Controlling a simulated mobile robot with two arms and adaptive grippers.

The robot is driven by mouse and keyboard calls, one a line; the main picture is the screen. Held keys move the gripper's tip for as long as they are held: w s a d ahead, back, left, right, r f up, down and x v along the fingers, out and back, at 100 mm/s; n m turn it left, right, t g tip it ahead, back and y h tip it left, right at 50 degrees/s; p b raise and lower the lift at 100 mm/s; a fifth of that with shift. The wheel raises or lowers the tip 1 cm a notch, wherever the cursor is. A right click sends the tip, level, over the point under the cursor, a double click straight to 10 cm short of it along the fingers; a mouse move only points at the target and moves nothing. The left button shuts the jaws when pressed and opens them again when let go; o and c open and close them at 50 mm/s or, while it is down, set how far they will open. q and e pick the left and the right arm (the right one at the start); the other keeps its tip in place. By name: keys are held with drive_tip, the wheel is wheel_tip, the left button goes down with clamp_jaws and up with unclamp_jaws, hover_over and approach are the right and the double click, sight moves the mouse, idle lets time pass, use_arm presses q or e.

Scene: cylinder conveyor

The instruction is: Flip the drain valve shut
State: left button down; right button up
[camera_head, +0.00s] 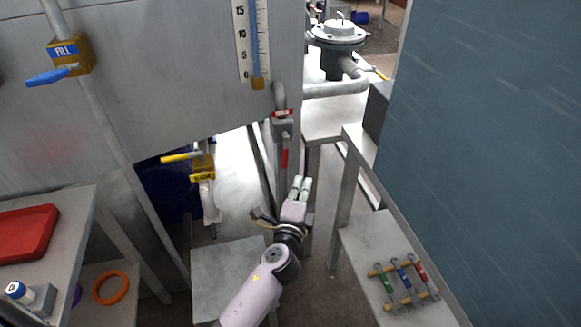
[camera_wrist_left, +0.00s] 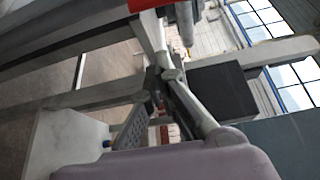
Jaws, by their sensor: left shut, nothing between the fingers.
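A grey valve (camera_head: 283,124) with a small red label is on a pipe below the tank's lower right; the label is too small to read. Its red handle (camera_head: 285,158) points straight down along the pipe. My left gripper (camera_head: 302,184) is shut and empty, just below and to the right of the red handle in the head view. A small gap shows between them in the picture; contact in depth cannot be told. In the left wrist view the fingers (camera_wrist_left: 165,78) are close together with nothing between them. My right gripper is in neither view.
A FILL valve (camera_head: 70,55) with a blue handle is at upper left. A yellow-handled valve (camera_head: 202,165) hangs left of the gripper. A rack of small wrenches (camera_head: 403,280) lies on the right bench (camera_head: 365,240). A red tray (camera_head: 25,232) is at left.

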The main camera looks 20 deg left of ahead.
sight(285, 153)
use_arm(q)
drive_tip(key=shift+r, duration=0.1)
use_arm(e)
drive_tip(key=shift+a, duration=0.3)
use_arm(q)
drive_tip(key=w+a+p, duration=0.1)
drive_tip(key=w+a, duration=0.3)
drive_tip(key=w, duration=0.3)
drive_tip(key=shift+p, duration=0.3)
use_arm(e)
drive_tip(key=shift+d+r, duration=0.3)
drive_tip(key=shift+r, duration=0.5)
